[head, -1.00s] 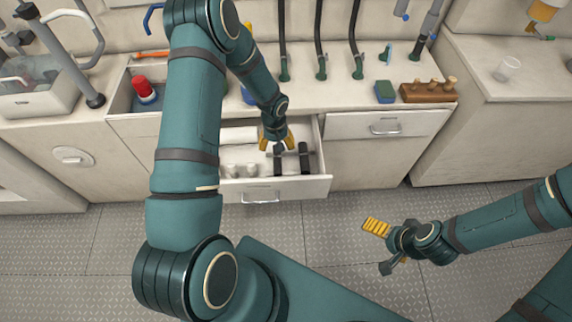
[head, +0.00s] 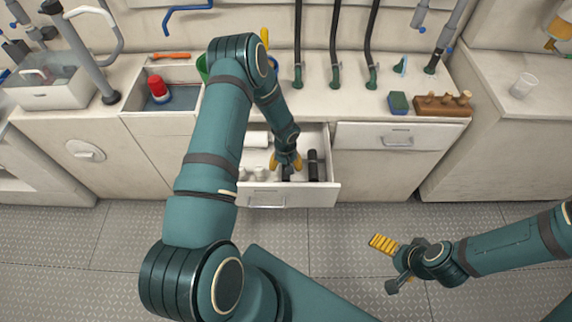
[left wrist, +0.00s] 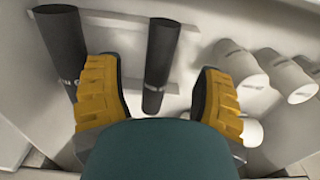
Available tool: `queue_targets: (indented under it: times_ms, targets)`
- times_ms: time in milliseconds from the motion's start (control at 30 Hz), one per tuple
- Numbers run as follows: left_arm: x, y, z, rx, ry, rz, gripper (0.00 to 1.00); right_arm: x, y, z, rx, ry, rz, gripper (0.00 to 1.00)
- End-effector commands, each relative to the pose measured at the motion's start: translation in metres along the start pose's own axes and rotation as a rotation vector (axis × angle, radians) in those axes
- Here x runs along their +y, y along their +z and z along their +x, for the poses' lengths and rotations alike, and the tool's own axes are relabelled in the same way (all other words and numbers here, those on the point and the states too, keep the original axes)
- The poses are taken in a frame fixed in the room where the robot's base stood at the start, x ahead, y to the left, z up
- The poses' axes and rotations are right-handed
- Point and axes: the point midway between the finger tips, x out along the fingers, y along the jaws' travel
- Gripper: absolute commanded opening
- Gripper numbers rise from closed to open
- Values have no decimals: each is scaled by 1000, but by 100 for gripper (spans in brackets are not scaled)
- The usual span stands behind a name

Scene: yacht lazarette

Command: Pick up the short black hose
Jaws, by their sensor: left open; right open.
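Two black hose pieces lie side by side in the open drawer (head: 325,196). One hose (head: 286,173) is mostly hidden under my left gripper (head: 285,164) in the head view. The other hose (head: 313,166) lies just to its right. In the left wrist view, one hose (left wrist: 161,62) shows between the open yellow fingers with gaps on both sides, and the other (left wrist: 62,42) lies outside the left finger. My left gripper is open and empty. My right gripper (head: 390,264) is open and empty above the floor, away from the drawer.
White cylindrical fittings (left wrist: 238,64) lie beside the hoses in the drawer, close to one finger. A white roll (head: 257,139) lies at the drawer's back. The counter above holds a blue-green sponge (head: 398,103) and a wooden block with pegs (head: 443,104). The floor in front is clear.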

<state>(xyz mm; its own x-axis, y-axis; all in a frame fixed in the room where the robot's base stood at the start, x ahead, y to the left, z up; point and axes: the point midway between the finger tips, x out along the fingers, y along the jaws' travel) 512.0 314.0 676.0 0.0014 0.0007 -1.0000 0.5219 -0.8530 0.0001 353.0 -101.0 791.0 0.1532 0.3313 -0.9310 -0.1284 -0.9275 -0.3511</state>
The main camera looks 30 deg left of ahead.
Motion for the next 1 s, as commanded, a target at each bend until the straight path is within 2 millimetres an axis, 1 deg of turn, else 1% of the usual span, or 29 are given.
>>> queue_targets:
  times_ms: [33,100,200,333,567,600,667,700,767,800,1000]
  targets:
    - [0,1,10,-3,0,-2,68,1,1,2,-1,0,0,100]
    - [0,1,21,-3,0,-1,68,1,1,3,-2,0,-1,100]
    - [0,1,33,-3,0,-1,68,2,2,4,-4,0,-1,100]
    - [0,0,41,-1,0,-1,68,2,2,5,-5,0,-1,100]
    - [0,0,41,-1,0,-1,68,2,2,5,-5,0,-1,100]
    - [0,0,41,-1,0,-1,59,2,2,5,-5,0,-1,100]
    - [0,0,41,-1,0,-1,38,2,2,5,-5,0,-1,100]
    - [0,0,41,-1,0,-1,24,2,2,5,-5,0,-1,100]
    - [0,0,41,-1,0,-1,3,2,2,5,-5,0,-1,100]
    - [0,0,41,-1,0,-1,0,2,2,5,-5,0,-1,100]
    - [0,0,41,-1,0,-1,0,2,2,5,-5,0,-1,100]
